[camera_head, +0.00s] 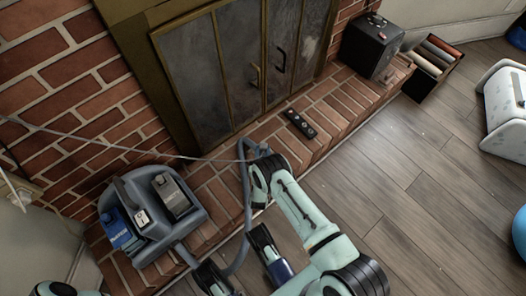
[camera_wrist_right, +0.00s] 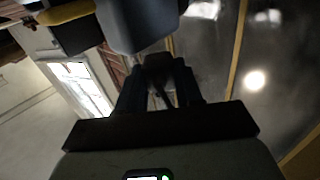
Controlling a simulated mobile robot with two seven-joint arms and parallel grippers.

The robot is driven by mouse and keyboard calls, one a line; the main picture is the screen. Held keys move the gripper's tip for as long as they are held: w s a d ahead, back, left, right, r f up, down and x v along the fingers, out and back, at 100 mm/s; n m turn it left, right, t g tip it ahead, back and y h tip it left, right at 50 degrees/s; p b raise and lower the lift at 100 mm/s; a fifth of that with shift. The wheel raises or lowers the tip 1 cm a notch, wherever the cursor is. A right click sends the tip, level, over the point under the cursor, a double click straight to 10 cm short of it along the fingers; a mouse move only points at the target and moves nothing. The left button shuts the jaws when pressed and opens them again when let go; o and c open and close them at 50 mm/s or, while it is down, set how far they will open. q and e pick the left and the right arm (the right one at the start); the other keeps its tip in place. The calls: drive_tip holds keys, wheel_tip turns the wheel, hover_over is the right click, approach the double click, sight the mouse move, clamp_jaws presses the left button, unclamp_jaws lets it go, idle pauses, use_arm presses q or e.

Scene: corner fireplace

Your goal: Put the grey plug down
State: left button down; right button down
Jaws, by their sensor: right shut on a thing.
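My right gripper (camera_head: 260,158) is at the front of the fireplace, above the brick hearth. In the head view the plug (camera_head: 262,147) is small and partly hidden by the gripper. A thin grey cable (camera_head: 110,143) runs from the left to it.
A grey caddy (camera_head: 187,232) with a blue item and boxes stands on the hearth (camera_head: 222,190) at left. A grey hose (camera_head: 246,195) lies near my right arm. A dark remote (camera_head: 299,123) lies before the metal doors (camera_head: 215,65). A black box (camera_head: 370,45) stands at right.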

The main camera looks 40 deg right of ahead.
drive_tip(key=shift+f, duration=0.5)
drive_tip(key=c, duration=0.7)
unclamp_jaws()
drive_tip(key=shift+c, duration=0.2)
drive_tip(key=shift+r, duration=0.1)
